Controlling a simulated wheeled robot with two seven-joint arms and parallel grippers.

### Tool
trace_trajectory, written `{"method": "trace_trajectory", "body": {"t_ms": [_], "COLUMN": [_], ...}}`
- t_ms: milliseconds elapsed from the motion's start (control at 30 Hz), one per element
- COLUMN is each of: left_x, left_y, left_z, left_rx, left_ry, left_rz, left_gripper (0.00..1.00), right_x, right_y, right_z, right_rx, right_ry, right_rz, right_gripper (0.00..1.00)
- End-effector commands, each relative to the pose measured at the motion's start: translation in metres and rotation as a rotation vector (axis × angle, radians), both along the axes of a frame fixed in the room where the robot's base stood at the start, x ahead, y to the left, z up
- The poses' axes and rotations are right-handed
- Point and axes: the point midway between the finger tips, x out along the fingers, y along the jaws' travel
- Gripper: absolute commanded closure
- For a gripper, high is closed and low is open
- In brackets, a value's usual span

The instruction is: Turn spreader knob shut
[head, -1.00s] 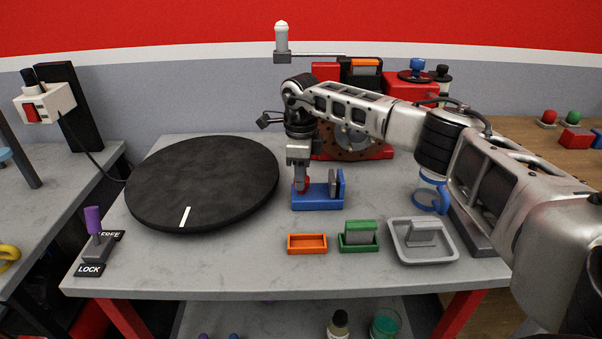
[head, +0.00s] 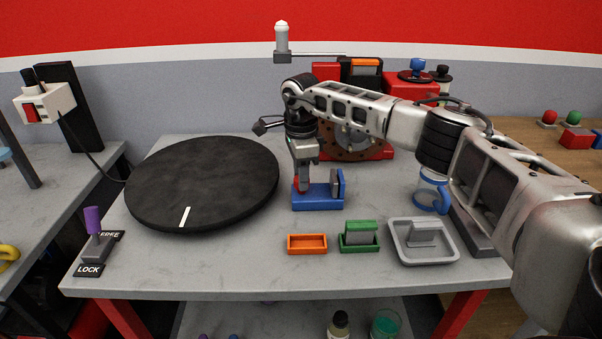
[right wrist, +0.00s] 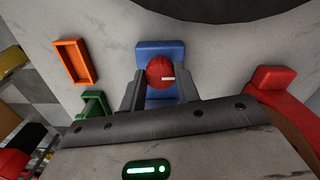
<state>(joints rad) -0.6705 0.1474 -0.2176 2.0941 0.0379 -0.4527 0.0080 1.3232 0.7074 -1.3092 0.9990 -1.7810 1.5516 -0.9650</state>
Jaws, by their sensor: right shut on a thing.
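The spreader is a small blue block (head: 318,204) with a grey upright plate at its right end, standing on the grey table right of the black turntable. Its round red knob (head: 301,184) is partly hidden by my gripper in the head view. My right gripper (head: 303,176) points down over the block and is shut on the knob. In the right wrist view the red knob (right wrist: 160,71) sits between the two fingers, with a pale mark on its face pointing right. The blue block (right wrist: 160,48) shows behind it. My left gripper is not in view.
An orange tray (head: 307,252), a green tray (head: 358,249) and a grey tray (head: 450,250) lie in front. The black turntable (head: 203,175) lies left.

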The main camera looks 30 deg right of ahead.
Motion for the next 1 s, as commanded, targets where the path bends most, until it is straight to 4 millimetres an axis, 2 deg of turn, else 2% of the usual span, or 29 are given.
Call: {"method": "trace_trajectory", "body": {"t_ms": [133, 167, 200, 233, 533, 667, 767, 1000], "left_x": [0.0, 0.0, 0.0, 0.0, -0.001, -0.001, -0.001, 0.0], "left_y": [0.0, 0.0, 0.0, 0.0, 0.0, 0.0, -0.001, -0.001], "left_z": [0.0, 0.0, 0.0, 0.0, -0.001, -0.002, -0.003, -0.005], "left_rx": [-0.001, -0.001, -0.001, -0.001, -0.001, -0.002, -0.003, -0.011], "left_ry": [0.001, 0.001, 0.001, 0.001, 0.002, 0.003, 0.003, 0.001], "left_rz": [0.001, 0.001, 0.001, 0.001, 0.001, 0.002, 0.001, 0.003], "left_gripper": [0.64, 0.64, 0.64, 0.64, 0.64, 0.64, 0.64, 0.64], "right_x": [0.001, 0.001, 0.001, 0.001, 0.0, 0.001, 0.001, 0.001], "right_y": [0.0, 0.0, 0.0, 0.0, 0.0, 0.0, -0.001, 0.0], "right_z": [0.001, 0.001, 0.001, 0.001, 0.002, 0.012, 0.03, 0.09], "right_rx": [0.0, 0.0, 0.0, 0.0, 0.0, 0.001, 0.001, 0.001], "right_ry": [-0.003, -0.003, -0.002, -0.002, -0.001, -0.003, -0.007, -0.008], "right_rz": [-0.001, -0.001, -0.001, -0.001, -0.002, -0.002, -0.001, -0.001], "right_gripper": [0.91, 0.63, 0.52, 0.46, 0.46, 0.46, 0.46, 0.46]}}
